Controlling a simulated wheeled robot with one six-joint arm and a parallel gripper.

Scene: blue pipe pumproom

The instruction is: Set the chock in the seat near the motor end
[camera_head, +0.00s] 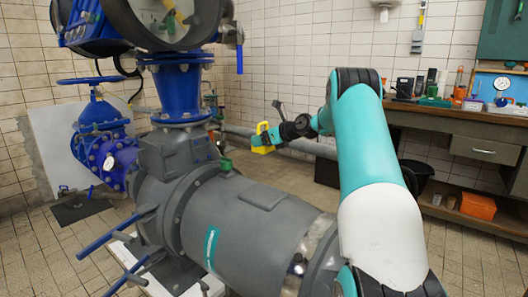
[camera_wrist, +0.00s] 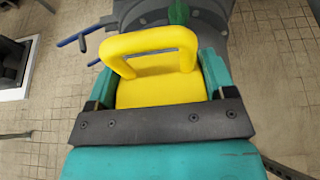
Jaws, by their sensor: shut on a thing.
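A yellow chock (camera_head: 263,149) with a loop handle is held in my gripper (camera_head: 264,137), above and to the right of the grey pump and motor body (camera_head: 245,215) in the head view. In the wrist view the yellow chock (camera_wrist: 160,92) sits between the two green fingers of my gripper (camera_wrist: 158,85), with its handle towards the top. A small green piece (camera_head: 226,163) stands on the grey machine, below and left of the chock; it also shows at the top of the wrist view (camera_wrist: 178,12). I cannot make out a seat clearly.
Blue valves and pipes (camera_head: 182,92) rise on the left. Blue bars (camera_head: 104,238) stick out from the grey machine. A workbench (camera_head: 460,122) with tools stands at the back right, with an orange box (camera_head: 478,206) below. A pipe runs along the back wall.

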